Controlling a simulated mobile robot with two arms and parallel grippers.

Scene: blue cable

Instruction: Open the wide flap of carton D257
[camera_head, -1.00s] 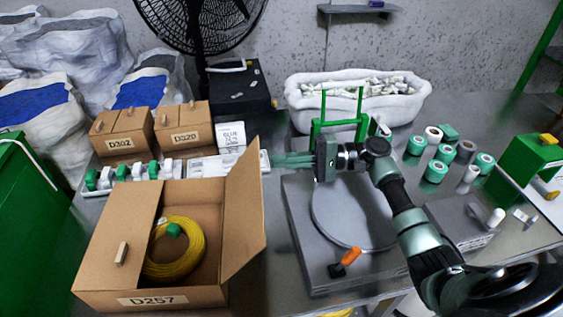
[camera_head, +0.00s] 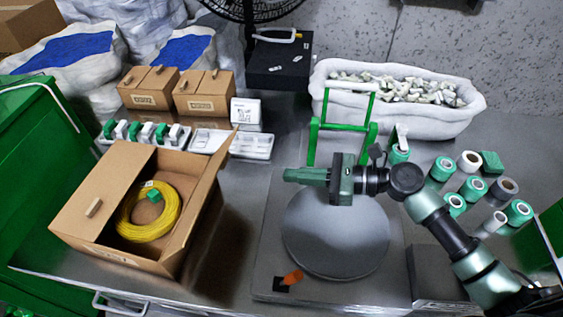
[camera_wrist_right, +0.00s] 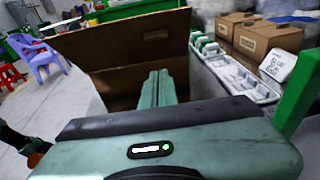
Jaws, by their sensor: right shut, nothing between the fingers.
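Carton D257 (camera_head: 115,257) stands at the left front of the table. Its right flap (camera_head: 205,190) stands up, leaning outward. A yellow cable coil (camera_head: 127,222) with a green clip shows inside. My right gripper (camera_head: 287,174) is shut and empty, to the right of the raised flap and apart from it. In the right wrist view its shut fingers (camera_wrist_right: 158,84) point toward the carton flap (camera_wrist_right: 135,45). My left gripper is out of view.
A grey plate with a round disc (camera_head: 335,235) lies under my right arm. Behind the carton are a tray of green and white pieces (camera_head: 140,133) and two small cartons (camera_head: 203,95). A white bin (camera_head: 440,118) and tape rolls (camera_head: 470,188) are at the right.

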